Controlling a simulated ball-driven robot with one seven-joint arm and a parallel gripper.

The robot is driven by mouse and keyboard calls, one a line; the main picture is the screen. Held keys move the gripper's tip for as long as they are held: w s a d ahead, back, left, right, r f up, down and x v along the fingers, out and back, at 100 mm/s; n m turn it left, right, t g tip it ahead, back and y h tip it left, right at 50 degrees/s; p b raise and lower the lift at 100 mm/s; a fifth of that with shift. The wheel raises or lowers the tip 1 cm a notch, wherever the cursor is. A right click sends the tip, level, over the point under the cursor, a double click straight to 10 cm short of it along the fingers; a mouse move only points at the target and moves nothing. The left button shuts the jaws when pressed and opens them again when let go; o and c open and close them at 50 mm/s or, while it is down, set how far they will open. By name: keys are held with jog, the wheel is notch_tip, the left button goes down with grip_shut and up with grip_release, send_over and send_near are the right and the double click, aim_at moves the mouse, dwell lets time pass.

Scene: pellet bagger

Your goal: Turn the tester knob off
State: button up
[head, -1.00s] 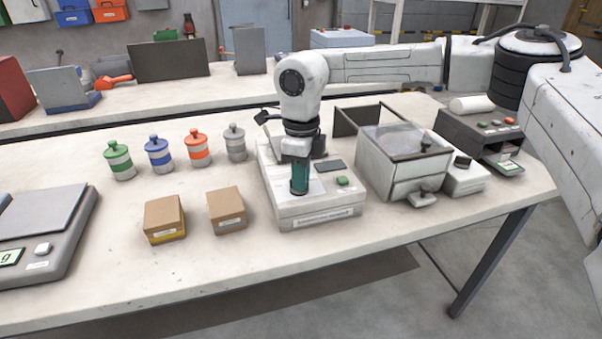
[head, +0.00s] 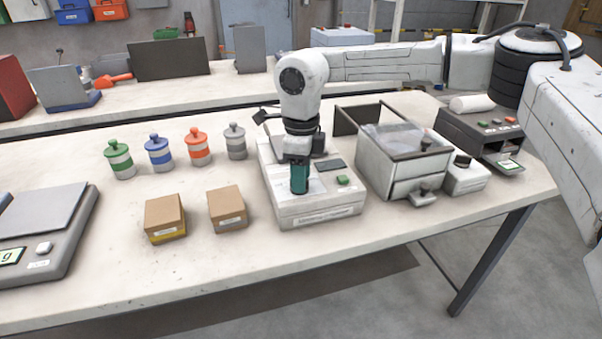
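A small white box (head: 466,180) with a black knob (head: 463,161) on top stands at the right of the near table; which way the knob is set is too small to tell. My gripper (head: 300,190) points down, well left of that knob, over a flat white device (head: 318,211) with a green button (head: 342,180). Its teal fingers are at or just above the device's top plate. I cannot tell whether they touch it, and the gap between them does not show. Part of the device behind the fingers is hidden.
A clear-lidded box (head: 403,166) stands between my gripper and the knob box. A dark-grey machine (head: 477,129) with buttons is behind the knob box. Cartons (head: 165,218), several lidded jars (head: 197,148) and a scale (head: 45,225) are on the left. The table's front strip is clear.

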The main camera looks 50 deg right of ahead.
notch_tip(320, 180, up, 11)
dwell(0.7)
jog(key=shift+f, duration=0.15)
dwell(0.3)
